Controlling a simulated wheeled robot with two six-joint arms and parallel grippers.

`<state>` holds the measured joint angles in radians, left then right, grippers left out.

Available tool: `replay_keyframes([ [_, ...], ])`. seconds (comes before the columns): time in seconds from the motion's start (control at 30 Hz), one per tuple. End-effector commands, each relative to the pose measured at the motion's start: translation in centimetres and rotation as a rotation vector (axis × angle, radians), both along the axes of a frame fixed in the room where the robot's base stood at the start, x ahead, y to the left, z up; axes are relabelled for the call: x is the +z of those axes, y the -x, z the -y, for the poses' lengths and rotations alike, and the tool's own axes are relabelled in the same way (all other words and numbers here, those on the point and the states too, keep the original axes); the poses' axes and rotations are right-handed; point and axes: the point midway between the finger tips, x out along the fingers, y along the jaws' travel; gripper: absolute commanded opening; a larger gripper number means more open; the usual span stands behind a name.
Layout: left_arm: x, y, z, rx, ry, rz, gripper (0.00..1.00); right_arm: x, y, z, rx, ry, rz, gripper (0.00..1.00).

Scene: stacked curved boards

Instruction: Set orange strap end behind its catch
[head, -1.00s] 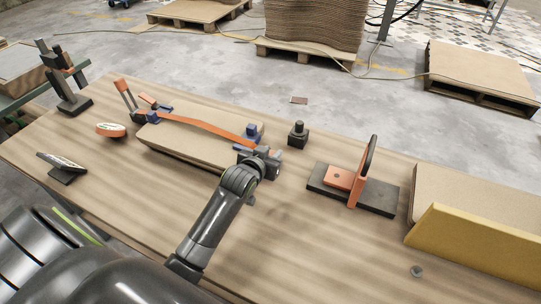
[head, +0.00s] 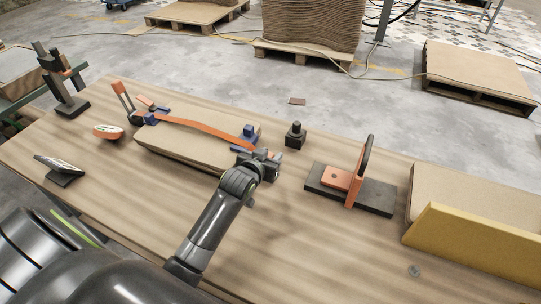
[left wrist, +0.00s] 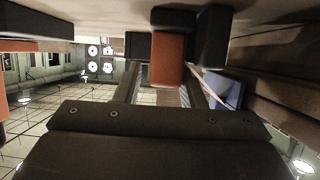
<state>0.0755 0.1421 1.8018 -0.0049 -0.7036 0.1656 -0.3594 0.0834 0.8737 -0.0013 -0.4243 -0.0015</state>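The orange strap (head: 195,126) lies along the top of a short stack of curved boards (head: 180,150). It runs from the blue fitting at the left end towards the blue catch (head: 249,133) at the right end. My left gripper (head: 258,155) is at the strap's right end, beside the catch on the near side. In the left wrist view, the orange strap end (left wrist: 168,60) sits between the dark fingers, which look closed on it. A blue part (left wrist: 224,90), apparently the catch, is just right of it. The exact gap between strap end and catch is unclear. My right gripper is out of view.
A dark block with a knob (head: 295,136) stands right of the stack. An orange-rimmed disc (head: 108,131) and a dark stand (head: 60,168) are left.

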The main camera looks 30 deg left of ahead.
Motion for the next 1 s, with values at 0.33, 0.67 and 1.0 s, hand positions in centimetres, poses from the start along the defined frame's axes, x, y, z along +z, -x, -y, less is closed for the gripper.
replay_keyframes([
  [0.33, 1.5, 2.6, -0.1, 0.001, -0.013, 0.002, 0.49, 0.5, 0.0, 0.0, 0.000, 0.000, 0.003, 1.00],
  [0.67, 3.9, 8.5, 0.3, 0.001, -0.007, 0.002, 0.49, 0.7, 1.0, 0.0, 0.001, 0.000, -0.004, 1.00],
  [1.0, 4.9, 11.1, 0.5, 0.001, -0.006, 0.001, 0.49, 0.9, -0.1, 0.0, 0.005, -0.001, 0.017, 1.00],
])
